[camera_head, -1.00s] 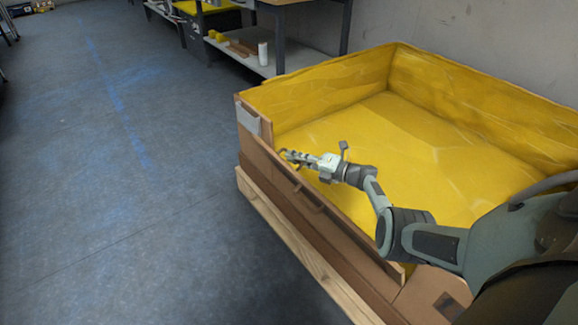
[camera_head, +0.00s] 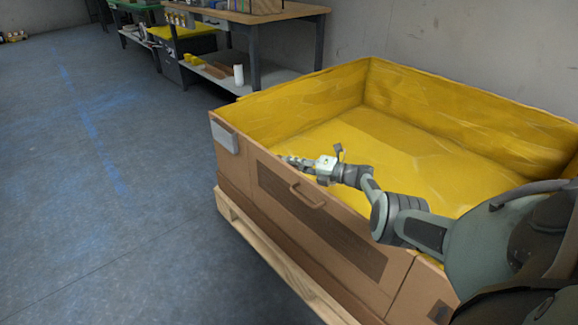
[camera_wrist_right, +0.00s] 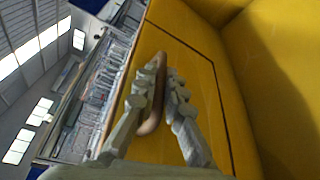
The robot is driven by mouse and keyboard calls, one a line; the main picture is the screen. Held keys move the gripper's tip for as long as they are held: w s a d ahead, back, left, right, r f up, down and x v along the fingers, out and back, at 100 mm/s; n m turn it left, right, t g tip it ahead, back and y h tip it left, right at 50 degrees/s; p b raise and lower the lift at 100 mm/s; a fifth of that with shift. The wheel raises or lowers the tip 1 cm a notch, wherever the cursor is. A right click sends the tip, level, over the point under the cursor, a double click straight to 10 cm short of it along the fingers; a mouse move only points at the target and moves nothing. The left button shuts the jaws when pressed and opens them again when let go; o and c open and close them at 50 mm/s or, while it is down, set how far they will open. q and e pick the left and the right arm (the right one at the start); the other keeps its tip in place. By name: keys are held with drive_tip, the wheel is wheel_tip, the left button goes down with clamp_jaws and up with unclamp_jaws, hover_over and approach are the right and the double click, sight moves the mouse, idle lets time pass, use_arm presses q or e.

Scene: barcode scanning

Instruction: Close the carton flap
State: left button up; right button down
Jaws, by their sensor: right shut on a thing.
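The carton (camera_head: 228,172) is a large brown box with a yellow lining. Its front flap (camera_head: 345,215) stands upright in the front wall, with a brown handle (camera_head: 307,196) and a dark panel on its outer face. My right gripper (camera_head: 288,160) is at the inner side of the flap, by its top edge. In the right wrist view my right gripper (camera_wrist_right: 165,75) has its fingers around a brown bar (camera_wrist_right: 153,118) at the flap's yellow inner face (camera_wrist_right: 190,100). The exact contact is partly hidden by the fingers. My left gripper is not in view.
The carton sits on a wooden pallet (camera_head: 275,262). A workbench (camera_head: 262,15) with a lower shelf stands behind it at the back. A grey wall is behind the carton. The floor (camera_head: 100,200) to the left is clear.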

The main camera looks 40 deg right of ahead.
drive_tip(key=shift+f, duration=0.1)
idle(0.3)
drive_tip(key=c, duration=1.6)
unclamp_jaws()
drive_tip(key=v, duration=1.2)
